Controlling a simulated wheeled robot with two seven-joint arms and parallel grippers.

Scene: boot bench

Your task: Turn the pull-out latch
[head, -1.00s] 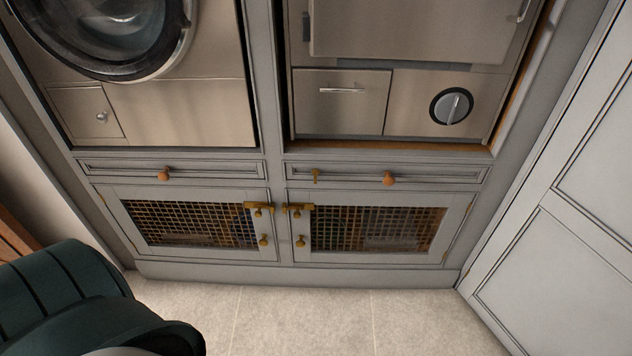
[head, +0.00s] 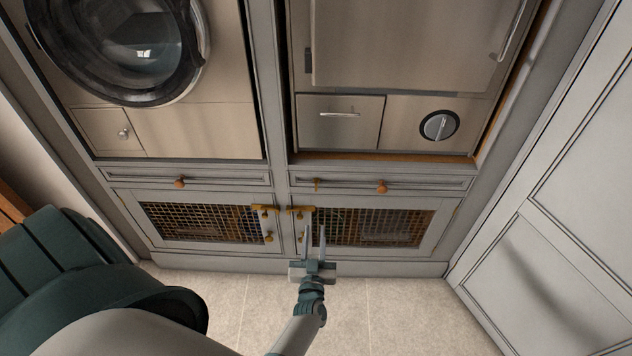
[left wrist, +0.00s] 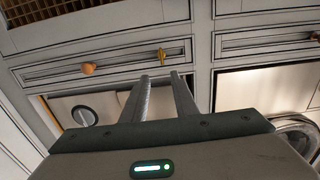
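A small brass latch (head: 317,184) sits on the face of the shallow right drawer (head: 345,183), left of its round wooden knob (head: 382,186). In the left wrist view, where the scene appears upside down, the latch (left wrist: 162,55) shows just beyond my fingertips. It looks upright, but it is too small to tell its exact turn. My left gripper (head: 315,227) is below the latch in the head view, in front of the right mesh door. Its two slim fingers are apart with nothing between them, and they do not touch the latch. My right gripper is not in view.
Two mesh doors (head: 205,224) with brass latches and knobs lie below the drawers. A washing machine (head: 120,45) is at upper left, a steel appliance (head: 400,50) at upper right. A grey panelled door (head: 570,210) stands at right. The tiled floor is clear.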

